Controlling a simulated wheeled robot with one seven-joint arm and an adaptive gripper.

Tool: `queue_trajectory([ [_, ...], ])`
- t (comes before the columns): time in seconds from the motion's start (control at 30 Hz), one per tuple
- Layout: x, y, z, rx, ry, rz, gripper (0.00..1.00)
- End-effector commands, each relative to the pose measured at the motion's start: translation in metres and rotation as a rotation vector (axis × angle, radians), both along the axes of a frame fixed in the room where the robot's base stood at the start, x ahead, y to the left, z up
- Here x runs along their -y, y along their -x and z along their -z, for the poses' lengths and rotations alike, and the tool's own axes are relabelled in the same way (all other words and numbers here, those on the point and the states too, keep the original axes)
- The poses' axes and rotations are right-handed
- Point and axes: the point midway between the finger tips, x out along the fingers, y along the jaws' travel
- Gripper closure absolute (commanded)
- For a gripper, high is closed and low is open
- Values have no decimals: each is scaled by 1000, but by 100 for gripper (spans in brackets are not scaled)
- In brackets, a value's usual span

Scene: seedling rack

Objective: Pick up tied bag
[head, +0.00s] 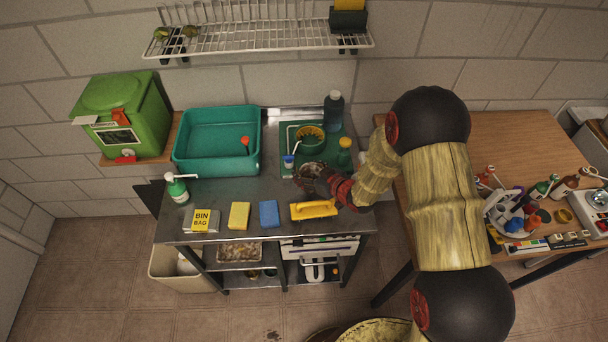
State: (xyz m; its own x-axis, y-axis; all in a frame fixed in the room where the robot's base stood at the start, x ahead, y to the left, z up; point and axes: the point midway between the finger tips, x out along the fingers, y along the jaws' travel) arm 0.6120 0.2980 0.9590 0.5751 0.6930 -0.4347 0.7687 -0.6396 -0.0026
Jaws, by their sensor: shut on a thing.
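My gripper (316,181) is over the right part of the metal worktop, at the front edge of the green sink area. It is shut on a small grey-brown thing (311,168), mostly hidden by the fingers; I cannot tell whether it is a bag. A pale bin (168,284) stands on the floor at the worktop's left end. Something whitish (187,264) lies inside it, partly hidden by the worktop; I cannot tell whether it is tied. A yellow-labelled bin bag packet (201,221) lies at the worktop's front left.
A teal basin (216,165), yellow sponge (239,215), blue sponge (269,213) and yellow-handled brush (314,209) are on the worktop. A dark bottle (333,111) stands behind. A wire rack (259,37) hangs above. A wooden table (522,144) is at right.

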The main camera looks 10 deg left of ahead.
Motion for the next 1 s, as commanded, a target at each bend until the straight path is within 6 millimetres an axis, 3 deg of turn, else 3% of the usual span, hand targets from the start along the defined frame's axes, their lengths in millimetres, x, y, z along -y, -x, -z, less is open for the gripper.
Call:
queue_trajectory([
  [0.3, -1, -5, 35, -1, 0, 1, 68],
  [0.7, -1, -4, 40, 0, 0, 1, 69],
  [0.73, -1, -4, 39, 0, 0, 0, 44],
  [1.0, -1, -4, 38, 0, 0, 0, 28],
])
